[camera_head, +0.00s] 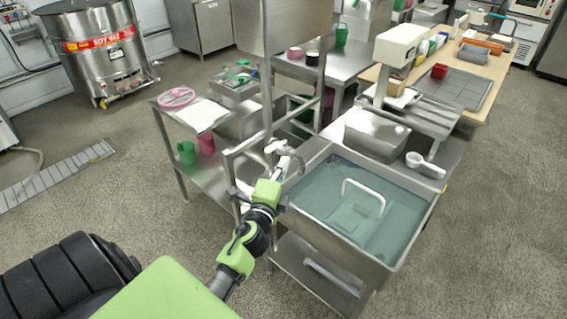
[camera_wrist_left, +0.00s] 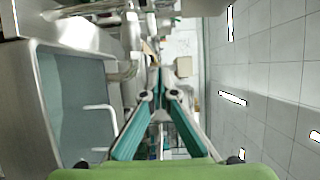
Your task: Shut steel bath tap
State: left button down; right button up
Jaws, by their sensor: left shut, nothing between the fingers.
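The steel bath tap (camera_head: 282,152) stands at the back left edge of the steel bath (camera_head: 392,272), which is full of greenish water with a white U-shaped handle in it. My left gripper (camera_head: 278,172) reaches up from the lower left to just in front of the tap and hides part of it. In the left wrist view, its teal fingers (camera_wrist_left: 157,82) come together at the tips with nothing between them. Pale pipework, probably the tap (camera_wrist_left: 128,68), is just left of the fingertips there. Whether they touch it, I cannot tell. My right gripper is not in view.
A steel frame post (camera_head: 268,90) rises behind the tap. A steel table (camera_head: 213,182) with a pink ring and jugs stands to the left. A steel box (camera_head: 376,135) and a white scoop (camera_head: 425,165) are behind the bath.

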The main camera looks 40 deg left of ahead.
pick_arm(q)
jog(key=s+b, duration=0.1)
jog(key=s, duration=0.7)
jog(key=shift+d+f+b, duration=0.25)
jog(key=shift+d+b, duration=0.1)
jog(key=shift+d, duration=0.1)
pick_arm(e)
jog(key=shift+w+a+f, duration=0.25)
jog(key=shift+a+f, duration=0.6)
